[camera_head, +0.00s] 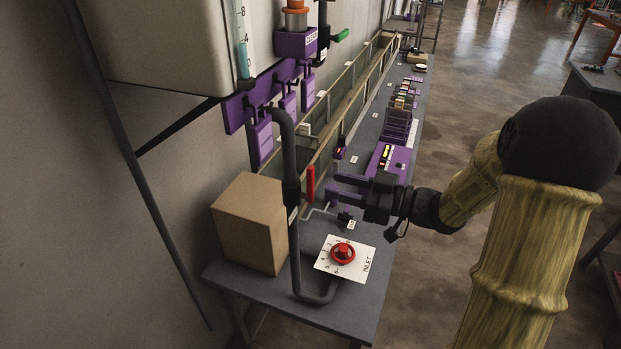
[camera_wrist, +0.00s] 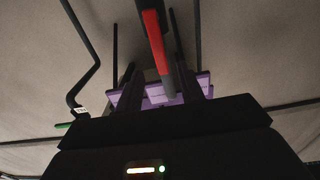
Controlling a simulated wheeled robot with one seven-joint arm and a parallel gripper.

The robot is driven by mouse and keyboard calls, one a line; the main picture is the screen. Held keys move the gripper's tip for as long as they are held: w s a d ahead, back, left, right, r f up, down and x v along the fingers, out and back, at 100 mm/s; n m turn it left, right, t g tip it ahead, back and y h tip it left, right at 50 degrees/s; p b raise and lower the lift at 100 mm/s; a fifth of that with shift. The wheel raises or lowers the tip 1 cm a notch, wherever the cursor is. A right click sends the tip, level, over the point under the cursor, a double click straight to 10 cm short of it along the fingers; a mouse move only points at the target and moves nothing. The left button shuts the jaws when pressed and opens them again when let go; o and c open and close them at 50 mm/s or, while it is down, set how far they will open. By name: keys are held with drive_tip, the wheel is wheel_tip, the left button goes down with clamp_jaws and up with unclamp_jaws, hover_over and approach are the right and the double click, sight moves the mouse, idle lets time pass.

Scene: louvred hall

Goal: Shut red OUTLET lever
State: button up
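The red lever (camera_head: 311,183) stands upright beside the dark vertical pipe (camera_head: 291,160). A small white tag on that pipe is too small to read. In the wrist view the red lever (camera_wrist: 155,41) has a dark lower part that runs down between my fingers. My gripper (camera_head: 334,189) is just to the right of the lever in the head view, its two purple fingers apart. In the wrist view my gripper (camera_wrist: 160,92) shows its fingers on either side of the lever's dark part, with gaps. I cannot tell whether either finger touches the lever.
A red INLET knob (camera_head: 343,252) on a white dial plate sits at the bench's near end. A cardboard box (camera_head: 250,222) stands left of the pipe. A green lever (camera_head: 340,35) is higher up. A purple device (camera_head: 388,160) and a long trough (camera_head: 350,95) lie behind my gripper.

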sight(314, 179)
drive_tip(key=shift+x, duration=2.6)
drive_tip(key=shift+a, duration=0.1)
drive_tip(key=shift+x, duration=0.75)
drive_tip(key=shift+c, duration=0.5)
clamp_jaws()
